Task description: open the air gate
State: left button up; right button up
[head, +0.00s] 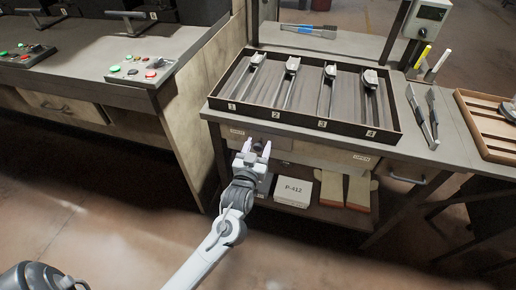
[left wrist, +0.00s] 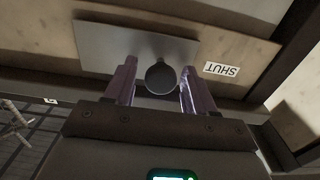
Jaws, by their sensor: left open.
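The air gate shows in the left wrist view as a grey plate (left wrist: 110,45) with a round dark knob (left wrist: 160,78). A SHUT label (left wrist: 221,69), upside down there, is on the wooden front beside the plate. My left gripper (head: 258,146) is at the front of the bench, below the tray's front edge. In the left wrist view its open fingers (left wrist: 156,82) stand on either side of the knob, with a small gap at each side. In the head view the gripper hides most of the gate. My right gripper is not in view.
A tray (head: 300,124) of numbered compartments with metal parts sits on the bench above. A second label (head: 361,157) is farther right on the front. A control panel (head: 145,68) stands left.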

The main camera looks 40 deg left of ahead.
pick_arm(q)
grip_shut()
dwell(0.4)
